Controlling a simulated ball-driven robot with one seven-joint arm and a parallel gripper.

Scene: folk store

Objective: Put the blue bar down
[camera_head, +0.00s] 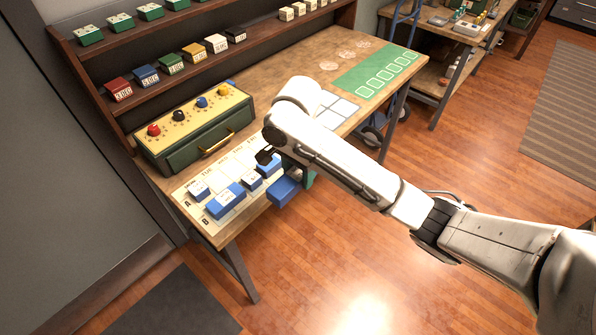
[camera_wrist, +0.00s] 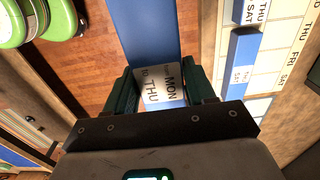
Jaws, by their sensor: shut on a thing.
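My gripper (camera_wrist: 157,88) is shut on a blue bar (camera_wrist: 146,32) with a white label reading MON to THU. In the head view the held blue bar (camera_head: 284,192) hangs by the table's front edge, beside the paper week chart (camera_head: 237,165); the arm hides most of my gripper there. In the wrist view a blue bar labelled THU SAT (camera_wrist: 242,62) lies on the chart at right.
A green box with a yellow top (camera_head: 190,120) and coloured knobs stands behind the chart. A shelf (camera_head: 215,60) with coloured blocks runs along the back. A green mat (camera_head: 376,73) lies at the table's far right. Open floor (camera_head: 350,250) is in front.

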